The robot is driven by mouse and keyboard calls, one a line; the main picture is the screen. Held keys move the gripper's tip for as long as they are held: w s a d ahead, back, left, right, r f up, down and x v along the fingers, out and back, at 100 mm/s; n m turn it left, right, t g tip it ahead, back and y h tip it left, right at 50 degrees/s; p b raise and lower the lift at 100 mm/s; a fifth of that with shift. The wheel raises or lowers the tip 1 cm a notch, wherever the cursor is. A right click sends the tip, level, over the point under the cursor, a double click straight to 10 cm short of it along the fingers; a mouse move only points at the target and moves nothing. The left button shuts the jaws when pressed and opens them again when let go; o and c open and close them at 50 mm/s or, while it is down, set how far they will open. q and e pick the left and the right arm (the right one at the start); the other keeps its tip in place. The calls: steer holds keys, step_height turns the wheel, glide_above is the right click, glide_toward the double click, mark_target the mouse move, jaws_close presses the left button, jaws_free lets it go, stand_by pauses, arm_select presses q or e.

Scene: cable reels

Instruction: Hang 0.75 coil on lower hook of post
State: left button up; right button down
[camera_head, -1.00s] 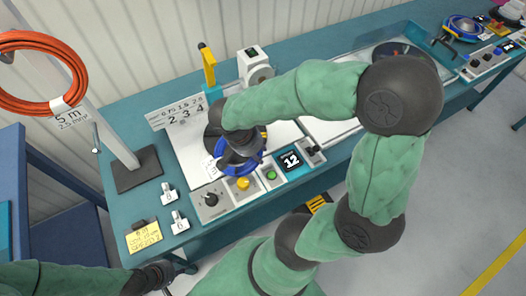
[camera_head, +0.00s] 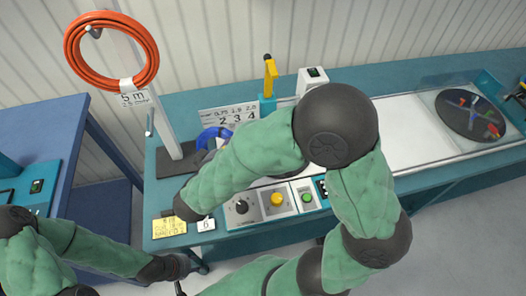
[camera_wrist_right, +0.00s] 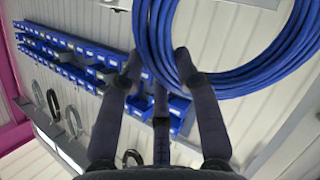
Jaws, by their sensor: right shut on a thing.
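The blue coil (camera_head: 213,134) is in the air near the post (camera_head: 158,100), partly behind my right arm. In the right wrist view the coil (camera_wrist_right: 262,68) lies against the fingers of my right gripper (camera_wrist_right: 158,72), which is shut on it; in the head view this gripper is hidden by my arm. The post carries an orange coil (camera_head: 148,45) with a "5 m" tag on its upper hook (camera_head: 94,32). The lower hook (camera_head: 149,122) is bare and sticks out below. My left gripper (camera_head: 188,275) is low at the front left, away from the coils; its fingers are too small to judge.
The post's dark base (camera_head: 180,167) stands on the teal bench (camera_head: 160,205). A control panel (camera_head: 255,205), a yellow-handled tool (camera_head: 269,78) and a numbered sign (camera_head: 228,119) are close by. A blue cabinet (camera_head: 60,140) stands left. A turntable (camera_head: 469,112) is at right.

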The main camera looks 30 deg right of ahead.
steer(key=a+r+n+t+y, duration=0.3)
steer(key=a+t, duration=0.1)
steer(key=a, duration=0.5)
steer(key=a+r+n+t+y, duration=0.3)
steer(key=a+t, duration=0.1)
steer(key=a, duration=0.5)
steer(key=f+p+x, duration=0.1)
steer(key=f+x, duration=0.1)
steer(key=x, duration=1.1)
steer(key=shift+d, duration=0.2)
steer(key=shift+w, duration=0.1)
stand_by(0.3)
steer(key=shift+c, duration=0.8)
jaws_free()
